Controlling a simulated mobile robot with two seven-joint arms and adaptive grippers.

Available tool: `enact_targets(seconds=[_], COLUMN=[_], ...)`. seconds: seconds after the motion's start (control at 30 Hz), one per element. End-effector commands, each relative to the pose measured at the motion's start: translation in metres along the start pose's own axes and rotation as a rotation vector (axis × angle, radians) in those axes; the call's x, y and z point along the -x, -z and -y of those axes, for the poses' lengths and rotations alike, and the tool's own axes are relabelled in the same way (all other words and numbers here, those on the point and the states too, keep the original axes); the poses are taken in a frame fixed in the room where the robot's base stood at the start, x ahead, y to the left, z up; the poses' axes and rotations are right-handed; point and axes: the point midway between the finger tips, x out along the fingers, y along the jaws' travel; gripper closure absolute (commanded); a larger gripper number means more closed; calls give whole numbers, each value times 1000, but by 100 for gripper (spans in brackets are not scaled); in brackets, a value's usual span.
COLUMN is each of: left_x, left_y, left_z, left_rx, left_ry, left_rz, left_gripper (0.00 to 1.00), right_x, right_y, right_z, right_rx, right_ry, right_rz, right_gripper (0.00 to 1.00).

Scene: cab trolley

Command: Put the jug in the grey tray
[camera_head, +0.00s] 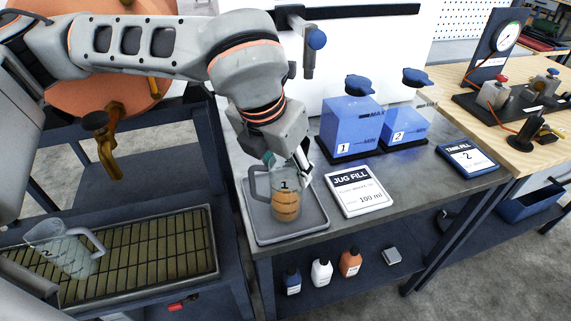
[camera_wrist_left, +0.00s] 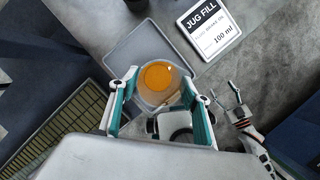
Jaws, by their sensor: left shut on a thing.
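A clear jug marked 1 (camera_head: 287,205) with amber liquid is upright, over or in the grey tray (camera_head: 262,238) on the bench. I cannot tell whether its base touches the tray floor. My left gripper (camera_head: 288,170) is shut on the jug from above. In the left wrist view the gripper's teal-sided fingers (camera_wrist_left: 160,100) lie on either side of the jug (camera_wrist_left: 158,78), and its round amber surface shows between them. The tray (camera_wrist_left: 122,60) shows behind it. My right gripper (camera_wrist_left: 222,90) appears at the right of the left wrist view, its fingers apart and empty.
A JUG FILL card (camera_head: 359,192) lies right of the tray. Two blue containers (camera_head: 352,125) (camera_head: 404,120) stand behind it, with a TANK FILL card (camera_head: 467,158) to their right. Bottles (camera_head: 321,272) stand on the lower shelf.

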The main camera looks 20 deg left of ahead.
Motion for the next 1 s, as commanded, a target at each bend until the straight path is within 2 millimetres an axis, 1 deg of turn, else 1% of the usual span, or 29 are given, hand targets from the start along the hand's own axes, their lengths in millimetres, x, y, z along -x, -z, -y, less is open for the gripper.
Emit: enact_targets(seconds=[0.17,0.2,0.23,0.27,0.57,0.7,0.73,0.87,1.0], left_x=[-4,-3,-3,-2,-2,3,6,26,56], left_y=[1,1,1,1,1,-1,-1,-2,-2], left_z=[0,0,0,0,0,0,0,0,0], left_rx=[0,0,0,0,0,0,0,0,1], left_ry=[0,0,0,0,0,-1,0,-1,-1], left_rz=[0,-1,-1,0,0,1,3,5,6], left_gripper=[88,48,40,36,36,36,36,36,36], right_x=[-2,-2,-2,-2,-1,2,1,0,-1], right_y=[-6,-5,-4,-4,1,7,5,2,-2], right_z=[1,1,1,1,-1,-2,-1,-1,0], right_rx=[0,1,1,1,2,1,0,-1,-1], right_ry=[1,0,0,0,-2,-3,-2,-1,0], right_rz=[5,4,4,4,-5,-9,-8,-5,2], right_gripper=[37,37,37,37,37,37,37,37,37])
